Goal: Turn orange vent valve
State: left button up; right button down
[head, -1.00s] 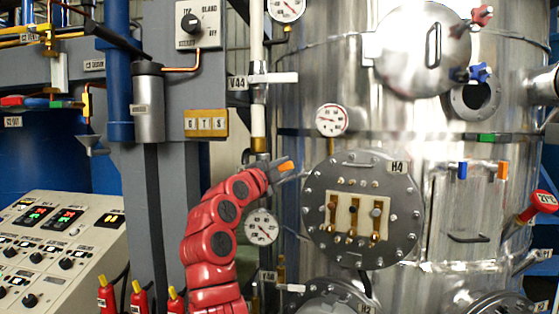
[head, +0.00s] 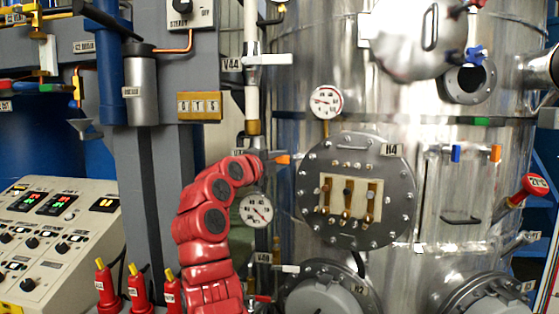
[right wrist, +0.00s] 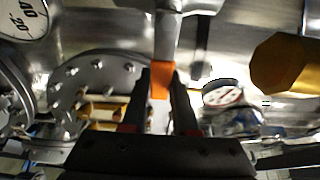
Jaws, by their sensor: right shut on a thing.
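The orange vent valve handle (head: 282,159) shows as a small orange tip left of the round flange marked H4, in the head view. In the right wrist view the orange handle (right wrist: 160,80) sits between the two dark fingers, below a grey metal stem (right wrist: 168,38). My right gripper (head: 273,159), at the end of the red arm, is shut on this handle. The gripper also shows in the right wrist view (right wrist: 160,92). Its fingers are mostly hidden in the head view. My left gripper is not in view.
The H4 flange (head: 389,205) stands close to the right of the gripper. A gauge (head: 326,102) is above, and another gauge (head: 256,209) is below, beside my arm. A white vertical pipe (head: 251,80) rises behind. A control panel (head: 55,240) is at lower left.

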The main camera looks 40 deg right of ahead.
jog(key=shift+f, duration=0.2)
jog(key=c, duration=0.7)
grip_release()
jog(key=shift+r, duration=0.1)
jog(key=shift+a, duration=0.1)
jog(key=b+v, duration=0.5)
jog(key=v, duration=1.2)
jog(key=shift+a+r+b, duration=0.1)
jog(key=shift+b, duration=0.3)
